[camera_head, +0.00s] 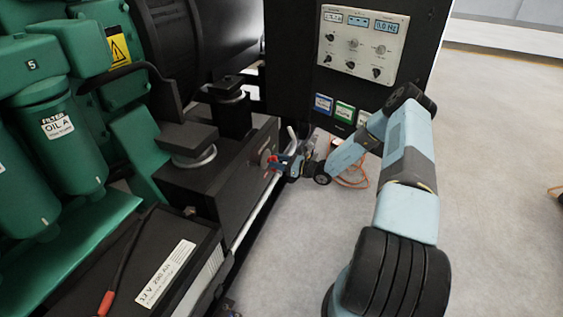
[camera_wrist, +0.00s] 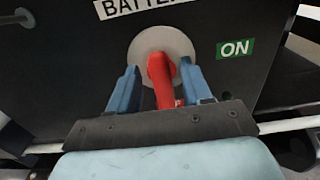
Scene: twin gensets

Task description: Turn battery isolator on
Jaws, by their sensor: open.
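The battery isolator is a red handle (camera_wrist: 162,80) on a round grey plate (camera_wrist: 180,42), on a black box front below a label starting "BATTER". A green "ON" label (camera_wrist: 235,48) is right of the plate in the wrist view. The handle runs roughly upright in that view, its lower end toward my gripper. My gripper (camera_wrist: 163,85) is open, with one blue finger on each side of the red handle; I cannot tell whether either touches it. In the head view my gripper (camera_head: 280,163) is at the isolator, which it partly hides.
A black control cabinet (camera_head: 345,95) with a grey panel stands behind my arm. Green engine parts and an oil filter (camera_head: 60,135) are at left. A battery (camera_head: 150,265) with a red-ended cable is in front. A pale rail runs below the isolator.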

